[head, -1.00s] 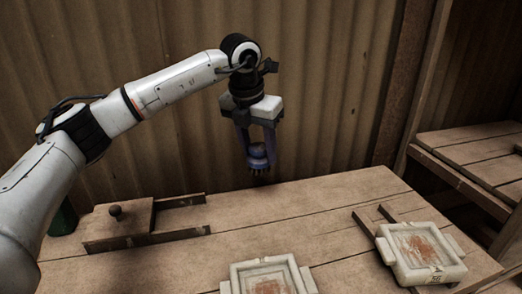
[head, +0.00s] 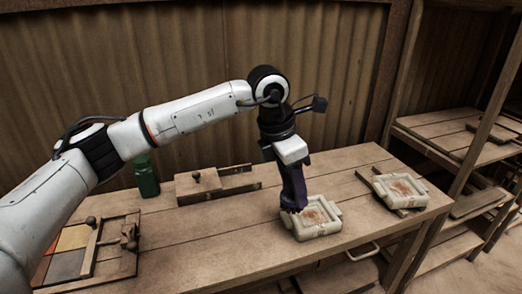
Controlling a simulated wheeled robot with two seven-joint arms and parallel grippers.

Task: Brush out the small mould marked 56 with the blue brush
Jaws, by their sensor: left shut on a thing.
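My left gripper (head: 293,188) reaches down over the worktable, with its fingers shut on the blue brush. The brush is mostly hidden between the fingers; its dark bristles (head: 292,209) point down at the left edge of the middle mould (head: 318,231). I cannot tell whether they touch it. This mould is a pale, square frame with lugs and reddish-brown residue inside. A similar pale mould (head: 405,201), also with reddish residue, sits at the right of the table. The number marks are too small to read now. My right gripper is not in view.
A wooden block with a knob (head: 205,182) sits between rails at the back. A green bottle (head: 146,178) stands left of it. A framed wooden tray (head: 120,270) with coloured compartments is at the left. Shelves (head: 455,128) stand at the right. The table's front left-centre is clear.

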